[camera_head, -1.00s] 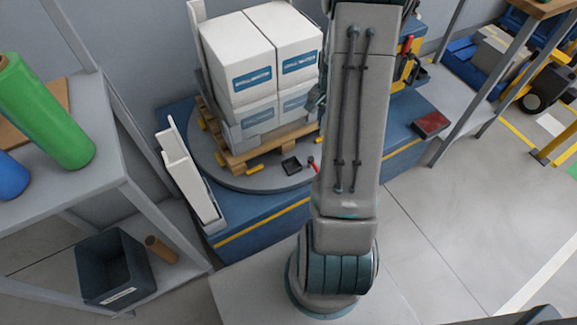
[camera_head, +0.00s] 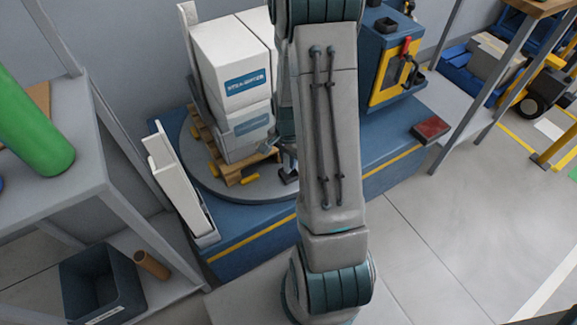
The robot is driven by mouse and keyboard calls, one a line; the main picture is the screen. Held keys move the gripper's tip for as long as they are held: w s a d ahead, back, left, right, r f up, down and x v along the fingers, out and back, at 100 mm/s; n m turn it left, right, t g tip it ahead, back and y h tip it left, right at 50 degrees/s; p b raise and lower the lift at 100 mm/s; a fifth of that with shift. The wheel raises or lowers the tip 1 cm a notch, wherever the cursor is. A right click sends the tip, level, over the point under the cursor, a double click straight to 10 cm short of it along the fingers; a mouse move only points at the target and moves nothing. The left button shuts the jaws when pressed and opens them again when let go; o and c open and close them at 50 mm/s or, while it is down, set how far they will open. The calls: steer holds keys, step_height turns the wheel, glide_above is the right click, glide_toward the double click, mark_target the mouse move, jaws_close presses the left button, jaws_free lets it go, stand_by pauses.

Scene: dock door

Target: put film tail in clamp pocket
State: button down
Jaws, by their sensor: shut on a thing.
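A pallet load of white boxes (camera_head: 228,62) stands on a wooden pallet (camera_head: 236,166) on the round grey turntable (camera_head: 205,177). A small dark clamp pocket (camera_head: 289,178) sits on the turntable at the pallet's near right corner, partly covered by my arm. My gripper (camera_head: 287,166) is down at the clamp pocket, mostly hidden by my arm. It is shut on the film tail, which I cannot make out. Whether the tail is inside the pocket cannot be seen.
A blue base (camera_head: 250,232) with a yellow edge stripe carries the turntable. A white upright panel (camera_head: 178,180) stands at its left. A blue and yellow machine (camera_head: 388,72) is behind right. A shelf with a green roll (camera_head: 35,125) is left.

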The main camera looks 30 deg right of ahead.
mark_target(288, 166)
steer(key=shift+f+b, duration=0.4)
steer(key=shift+f, duration=1.15)
steer(key=shift+f, duration=0.1)
steer(key=c, duration=1.3)
jaws_free()
step_height(288, 166, up, 12)
steer(key=p, duration=0.4)
steer(key=s+a+r+n+t, duration=0.1)
steer(key=s+a+r+n, duration=1.1)
steer(key=r, duration=0.3)
steer(key=shift+n, duration=0.7)
steer(key=shift+r, duration=0.1)
